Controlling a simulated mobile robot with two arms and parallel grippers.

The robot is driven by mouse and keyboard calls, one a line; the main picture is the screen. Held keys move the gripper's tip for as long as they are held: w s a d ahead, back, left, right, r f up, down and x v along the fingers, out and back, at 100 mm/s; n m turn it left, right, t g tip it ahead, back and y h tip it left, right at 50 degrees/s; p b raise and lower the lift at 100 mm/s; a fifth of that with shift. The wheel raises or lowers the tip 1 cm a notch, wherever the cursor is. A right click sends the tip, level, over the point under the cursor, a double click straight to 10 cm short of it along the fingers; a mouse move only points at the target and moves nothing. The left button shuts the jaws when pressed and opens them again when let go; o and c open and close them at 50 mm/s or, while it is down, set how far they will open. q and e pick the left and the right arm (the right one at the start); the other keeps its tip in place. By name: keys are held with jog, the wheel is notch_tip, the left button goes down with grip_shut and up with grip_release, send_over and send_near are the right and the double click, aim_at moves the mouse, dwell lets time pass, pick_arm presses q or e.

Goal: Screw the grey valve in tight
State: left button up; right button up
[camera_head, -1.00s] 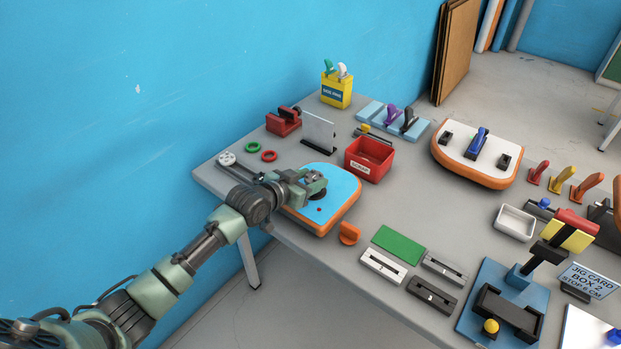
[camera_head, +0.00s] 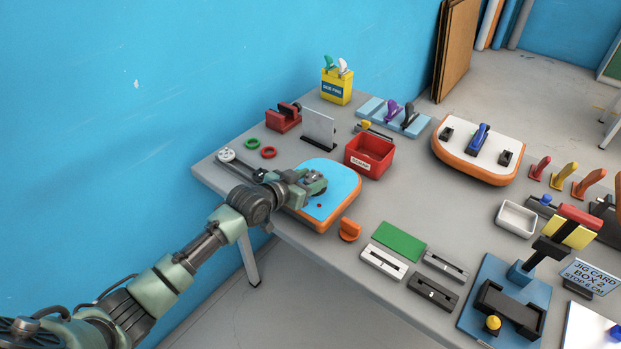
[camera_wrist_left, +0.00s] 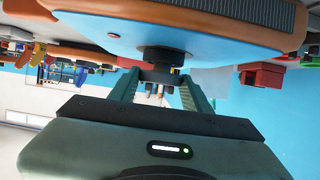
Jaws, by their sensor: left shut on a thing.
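A board with a blue top and orange rim (camera_head: 330,212) lies near the left edge of the table. My left gripper (camera_head: 316,183) is over the blue top. In the left wrist view the gripper (camera_wrist_left: 160,88) is shut on the valve (camera_wrist_left: 163,56), a dark round piece at the board's blue face. Its colour looks dark grey to black there, and its lower part is between the fingers. In the head view the gripper hides most of the valve. How deep it sits cannot be told. My right gripper is not in view.
A red scrap bin (camera_head: 369,155) and an upright grey plate (camera_head: 318,128) stand behind the board. An orange piece (camera_head: 349,229) lies close to its right front. Green (camera_head: 252,144) and red (camera_head: 269,153) rings lie at the back left. A white-topped board (camera_head: 470,155) stands further right.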

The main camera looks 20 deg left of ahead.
pick_arm(q)
jog(key=shift+f, duration=0.3)
jog(key=o, duration=1.4)
jog(key=shift+s+r, duration=0.1)
jog(key=b+v, duration=0.1)
jog(key=v, duration=0.6)
jog(key=shift+s+a+r, duration=0.1)
jog(key=shift+s+a, duration=0.05)
jog(key=shift+s, duration=0.15)
